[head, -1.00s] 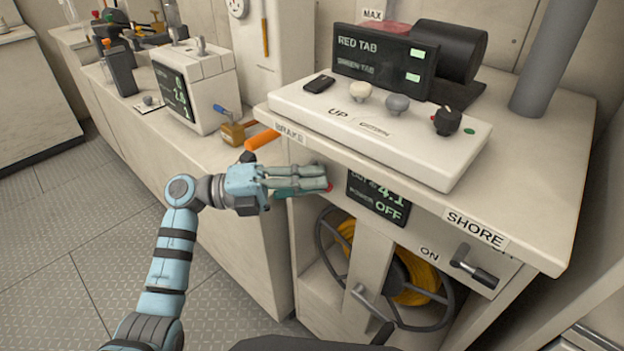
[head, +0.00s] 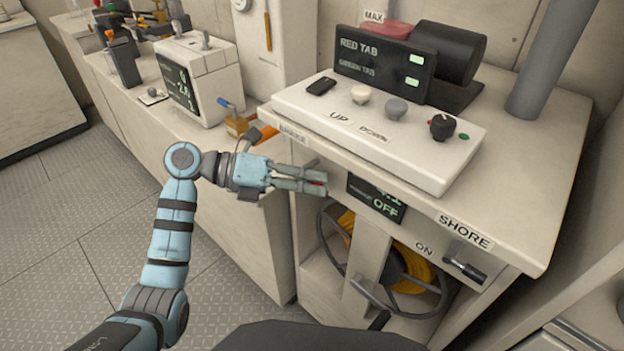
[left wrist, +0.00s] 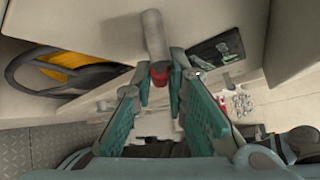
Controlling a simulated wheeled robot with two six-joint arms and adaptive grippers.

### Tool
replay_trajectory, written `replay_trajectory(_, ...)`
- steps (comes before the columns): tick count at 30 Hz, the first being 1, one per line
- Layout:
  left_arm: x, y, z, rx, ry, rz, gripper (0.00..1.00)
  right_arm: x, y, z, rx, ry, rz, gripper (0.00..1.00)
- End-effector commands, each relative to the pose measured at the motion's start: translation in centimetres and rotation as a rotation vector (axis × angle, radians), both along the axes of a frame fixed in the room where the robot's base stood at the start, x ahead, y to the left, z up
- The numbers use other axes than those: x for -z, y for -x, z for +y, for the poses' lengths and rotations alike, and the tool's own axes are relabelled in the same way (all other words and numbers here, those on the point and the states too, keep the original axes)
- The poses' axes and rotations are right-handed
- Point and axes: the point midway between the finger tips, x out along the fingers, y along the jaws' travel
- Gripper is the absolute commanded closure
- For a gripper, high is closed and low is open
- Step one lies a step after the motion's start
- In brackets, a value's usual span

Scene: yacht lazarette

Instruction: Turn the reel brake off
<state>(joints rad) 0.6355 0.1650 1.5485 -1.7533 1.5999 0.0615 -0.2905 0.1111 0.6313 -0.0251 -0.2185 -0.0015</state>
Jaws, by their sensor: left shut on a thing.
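My left gripper (head: 316,182) is at the cabinet front, below the BRAKE label (head: 293,135). It is shut on the brake lever, whose red end (head: 319,183) shows between the fingertips. In the left wrist view the lever is a grey rod with a red end (left wrist: 160,75), between my fingers (left wrist: 158,88). The fingers hide much of the lever in the head view. The reel (head: 414,265) with yellow cable sits in the cabinet opening below, behind a dark wheel. The display (head: 375,199) beside the gripper reads OFF on its lower line. My right gripper is not in view.
The white control box (head: 375,130) with knobs stands on the cabinet top above the gripper. The SHORE switch handle (head: 465,268) juts out at the right. An orange handle (head: 263,134) lies close behind my left wrist. The floor at the left is clear.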

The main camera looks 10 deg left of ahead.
Motion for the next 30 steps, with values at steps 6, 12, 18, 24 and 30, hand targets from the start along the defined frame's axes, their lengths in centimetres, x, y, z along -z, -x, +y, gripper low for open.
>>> replay_trajectory(6, 0.1, 0.0, 0.0, 0.002, -0.009, -0.005, 1.00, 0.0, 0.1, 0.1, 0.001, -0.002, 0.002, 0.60)
replay_trajectory(12, 0.1, 0.0, 0.0, 0.001, -0.009, -0.004, 1.00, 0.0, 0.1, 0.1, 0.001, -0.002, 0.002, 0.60)
replay_trajectory(18, 0.1, 0.0, 0.0, 0.001, -0.008, -0.005, 0.66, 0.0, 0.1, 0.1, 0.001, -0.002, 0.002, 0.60)
replay_trajectory(24, 0.1, 0.0, 0.0, 0.001, -0.008, -0.005, 0.66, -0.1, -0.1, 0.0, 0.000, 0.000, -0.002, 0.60)
replay_trajectory(30, -0.6, 0.4, 2.2, -0.002, -0.011, -0.006, 0.66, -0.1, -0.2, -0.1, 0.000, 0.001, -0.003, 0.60)
